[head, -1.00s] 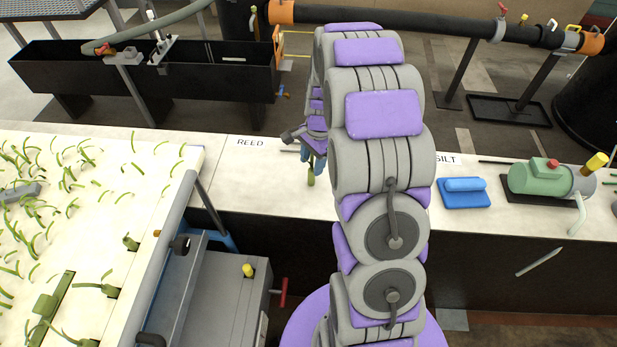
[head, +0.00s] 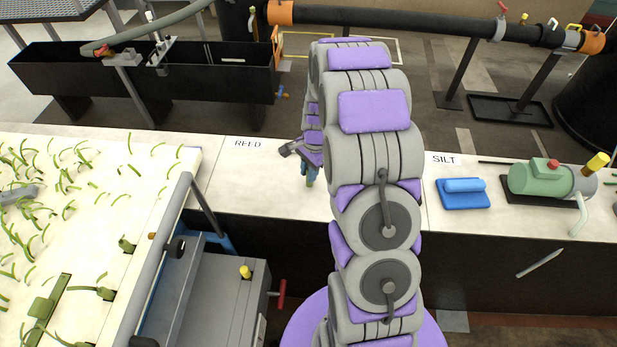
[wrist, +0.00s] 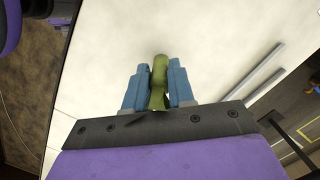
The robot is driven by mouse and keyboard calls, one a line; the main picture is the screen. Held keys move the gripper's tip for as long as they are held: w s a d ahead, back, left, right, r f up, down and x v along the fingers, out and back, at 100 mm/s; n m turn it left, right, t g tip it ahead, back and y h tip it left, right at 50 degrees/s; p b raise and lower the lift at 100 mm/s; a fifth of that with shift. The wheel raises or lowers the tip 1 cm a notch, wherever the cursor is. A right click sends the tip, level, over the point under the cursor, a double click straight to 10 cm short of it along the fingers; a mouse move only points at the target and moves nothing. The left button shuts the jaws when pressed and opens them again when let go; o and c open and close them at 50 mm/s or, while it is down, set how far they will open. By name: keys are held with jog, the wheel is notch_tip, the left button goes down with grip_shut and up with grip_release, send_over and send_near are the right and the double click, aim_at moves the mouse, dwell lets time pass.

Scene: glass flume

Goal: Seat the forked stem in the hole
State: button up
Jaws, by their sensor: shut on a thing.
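My gripper (wrist: 159,88) has two blue fingers shut on an olive-green stem (wrist: 159,75), which sticks out past the fingertips in the wrist view. In the head view the gripper (head: 311,172) is small and hangs over the white bench top left of my arm, with the stem's green end (head: 310,183) just below the fingers. I cannot tell whether this end touches the bench. The stem's fork is not clear. On the white planted bed (head: 130,180) at left are several green stems and a green strip (head: 50,308). I cannot make out which hole is meant.
The bench carries labels REED (head: 247,143) and SILT (head: 443,159). A blue block (head: 463,193) and a green pump (head: 541,177) stand to the right. A grey rail (head: 160,260) edges the bed, beside a grey cart (head: 222,295). The bench around REED is clear.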

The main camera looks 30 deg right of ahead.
jog(key=shift+d, duration=0.2)
jog(key=shift+c, duration=1.4)
jog(key=shift+a, duration=0.1)
grip_shut()
jog(key=shift+a, duration=0.15)
jog(key=shift+a+r, duration=0.1)
jog(key=shift+r, duration=0.05)
